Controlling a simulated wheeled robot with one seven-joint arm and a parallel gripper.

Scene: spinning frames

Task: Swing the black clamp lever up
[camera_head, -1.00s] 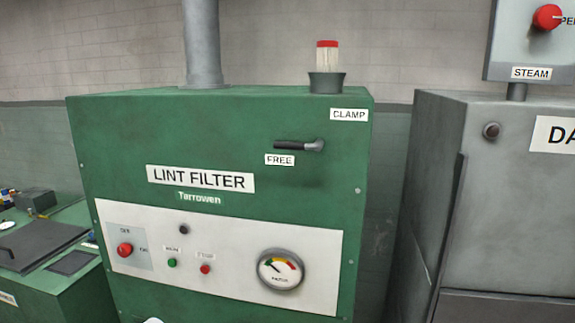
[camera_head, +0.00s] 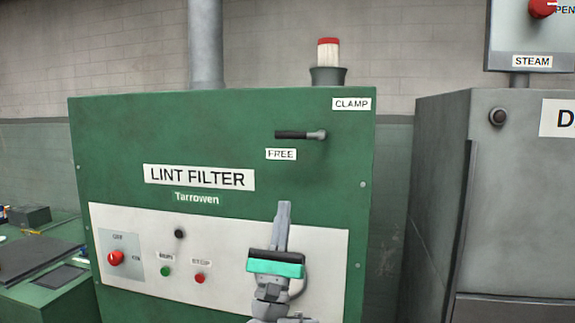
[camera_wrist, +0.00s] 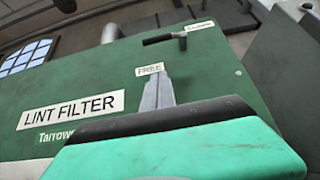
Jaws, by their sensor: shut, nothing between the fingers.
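The black clamp lever (camera_head: 299,134) is on the upper right of the green lint filter's front. It lies about level, its black handle pointing left from a grey pivot at its right end. It also shows near the top of the wrist view (camera_wrist: 165,38). A FREE label (camera_head: 281,154) is below the handle's left end, and a CLAMP label (camera_head: 351,104) is above and right of the pivot. My gripper (camera_head: 284,204) is below the lever, its fingers together and pointing up, with nothing held. It shows in the wrist view (camera_wrist: 157,80) too, apart from the lever.
The green lint filter cabinet (camera_head: 120,140) has a white panel with red and green buttons (camera_head: 165,271) at lower left. My arm hides the gauge. A grey machine (camera_head: 435,200) stands at right beyond a narrow gap. The panel around the lever is clear.

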